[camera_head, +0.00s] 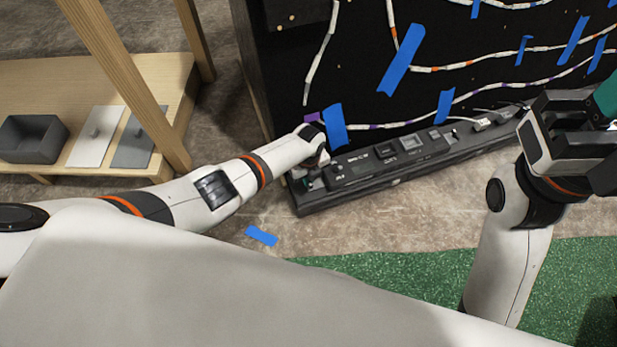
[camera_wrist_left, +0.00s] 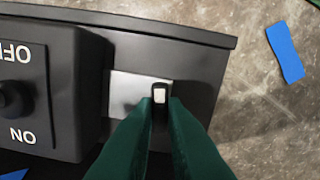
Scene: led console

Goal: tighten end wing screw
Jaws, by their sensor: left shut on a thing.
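The long black console (camera_head: 400,171) lies at the foot of the black board, its near end at the left. In the left wrist view, the end wing screw (camera_wrist_left: 159,95) shows as a small pale tip over a silver plate (camera_wrist_left: 127,90) near the console's end. My left gripper (camera_wrist_left: 160,110) has its green fingers shut on this screw from both sides. In the head view my left gripper (camera_head: 318,167) is at the console's left end, and its fingertips and the screw are mostly hidden. My right gripper (camera_head: 570,130) is raised at the right, away from the screw; its fingertips are not clear.
An OFF/ON switch block (camera_wrist_left: 40,95) stands beside the plate. The black board (camera_head: 350,70) carries wires and blue tape behind the console. A wooden table (camera_head: 160,80) with a grey bin (camera_head: 33,138) is at the left. Blue tape (camera_head: 261,236) lies on the floor.

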